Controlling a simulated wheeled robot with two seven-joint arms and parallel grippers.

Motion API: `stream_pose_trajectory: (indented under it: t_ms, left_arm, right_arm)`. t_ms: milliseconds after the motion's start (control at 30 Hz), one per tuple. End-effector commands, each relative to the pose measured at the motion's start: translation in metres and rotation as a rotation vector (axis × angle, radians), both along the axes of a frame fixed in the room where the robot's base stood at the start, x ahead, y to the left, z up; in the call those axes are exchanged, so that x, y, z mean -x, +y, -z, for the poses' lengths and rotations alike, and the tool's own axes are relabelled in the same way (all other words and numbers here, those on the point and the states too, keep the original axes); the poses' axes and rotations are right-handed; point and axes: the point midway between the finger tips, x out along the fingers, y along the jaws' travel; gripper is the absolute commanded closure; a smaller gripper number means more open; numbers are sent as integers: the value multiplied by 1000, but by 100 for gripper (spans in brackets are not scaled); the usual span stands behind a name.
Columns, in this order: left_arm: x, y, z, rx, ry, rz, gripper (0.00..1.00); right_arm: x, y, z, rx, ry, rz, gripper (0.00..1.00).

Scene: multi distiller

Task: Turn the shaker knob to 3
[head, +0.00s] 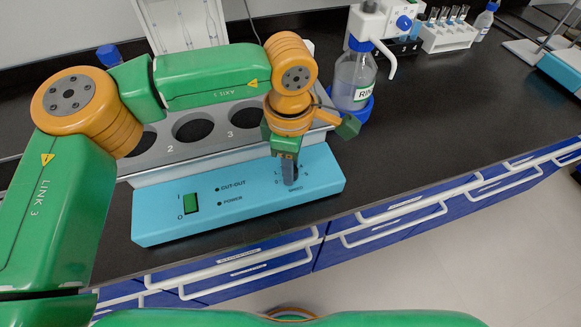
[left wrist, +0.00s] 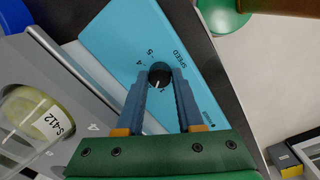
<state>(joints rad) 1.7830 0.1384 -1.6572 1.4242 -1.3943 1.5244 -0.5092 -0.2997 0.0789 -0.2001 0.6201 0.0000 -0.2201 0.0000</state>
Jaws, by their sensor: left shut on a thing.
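The shaker is a light blue front panel (head: 235,207) with a green switch and a grey deck of numbered round holes behind it. The black shaker knob (left wrist: 159,72) sits by the SPEED label on this blue panel (left wrist: 125,30). A white mark shows on the knob, pointing toward the gripper side in the left wrist view; 4 and 5 are readable beside it. The number at the mark is hidden or too small to read. My left gripper (head: 289,172) points down at the knob, with its fingers (left wrist: 162,82) shut on either side of it. My right gripper is not in view.
A labelled bottle (head: 353,82) stands just behind the shaker's right end. A rack of tubes (head: 447,38) stands at the back right. A flask labelled S412 (left wrist: 38,118) is in the deck. The black counter (head: 430,130) right of the shaker is clear.

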Motion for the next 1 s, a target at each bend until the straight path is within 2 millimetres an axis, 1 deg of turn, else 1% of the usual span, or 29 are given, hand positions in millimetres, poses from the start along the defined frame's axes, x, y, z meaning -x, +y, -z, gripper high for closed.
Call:
stream_pose_trajectory:
  t_ms: [33,200,700,1000]
  left_arm:
    - [0,0,2,2,-1,42,100]
    - [0,0,2,3,-2,203,100]
    - [0,1,1,1,-1,663,100]
    - [1,1,1,2,1,860,100]
  right_arm:
    - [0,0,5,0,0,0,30]
    - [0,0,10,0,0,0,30]
    - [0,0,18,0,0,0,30]
    - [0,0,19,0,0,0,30]
